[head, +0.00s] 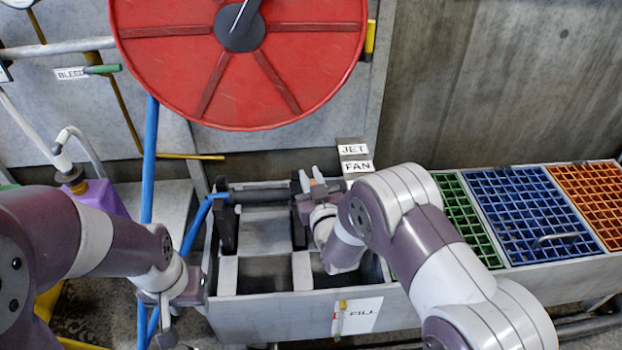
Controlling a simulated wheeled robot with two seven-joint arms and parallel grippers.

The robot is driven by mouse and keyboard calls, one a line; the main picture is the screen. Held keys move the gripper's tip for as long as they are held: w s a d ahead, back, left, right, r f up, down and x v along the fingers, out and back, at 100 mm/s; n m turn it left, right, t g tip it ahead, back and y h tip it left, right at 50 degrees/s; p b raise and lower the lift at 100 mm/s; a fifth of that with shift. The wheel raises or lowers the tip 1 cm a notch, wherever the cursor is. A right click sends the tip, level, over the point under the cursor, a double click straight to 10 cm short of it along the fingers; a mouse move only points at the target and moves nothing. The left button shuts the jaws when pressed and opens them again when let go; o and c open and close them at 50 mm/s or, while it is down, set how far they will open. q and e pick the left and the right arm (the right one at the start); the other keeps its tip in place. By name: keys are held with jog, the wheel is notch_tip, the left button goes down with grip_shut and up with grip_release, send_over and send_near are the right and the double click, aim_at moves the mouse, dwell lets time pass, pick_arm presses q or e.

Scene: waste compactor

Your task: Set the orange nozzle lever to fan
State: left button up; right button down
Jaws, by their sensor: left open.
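The nozzle (262,194) is a dark horizontal bar across the top of an open grey trough, with a blue hose joined at its left end. My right gripper (313,181) is at the nozzle's right end, its fingertips pointing up and away. I cannot clearly make out the orange lever; the gripper and its wrist cover that end. The JET label (352,149) and the FAN label (357,167) stand just right of the gripper, JET above FAN. Whether the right fingers are closed on anything is unclear. My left gripper (166,318) is low on the left, open, away from the nozzle.
A large red hose reel (240,85) hangs above the trough (255,318), whose front carries a FILL label (362,315). Green, blue and orange grates (530,215) lie to the right. A purple container (104,197) stands left. The blue hose (149,160) runs down beside my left arm.

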jog(key=shift+r+p, duration=0.15)
jog(key=shift+p, duration=0.15)
jog(key=g+p, duration=0.1)
jog(key=p, duration=0.1)
jog(key=w+g+p, duration=0.1)
jog(key=p, duration=0.1)
jog(key=shift+r, duration=0.25)
jog(key=shift+w+f+g+h+p, duration=0.1)
jog(key=shift+f+g+h+p, duration=0.1)
jog(key=shift+g+h+p, duration=0.15)
jog(key=shift+f, duration=0.25)
jog(key=c, duration=1.1)
grip_release()
jog(key=shift+r, duration=0.1)
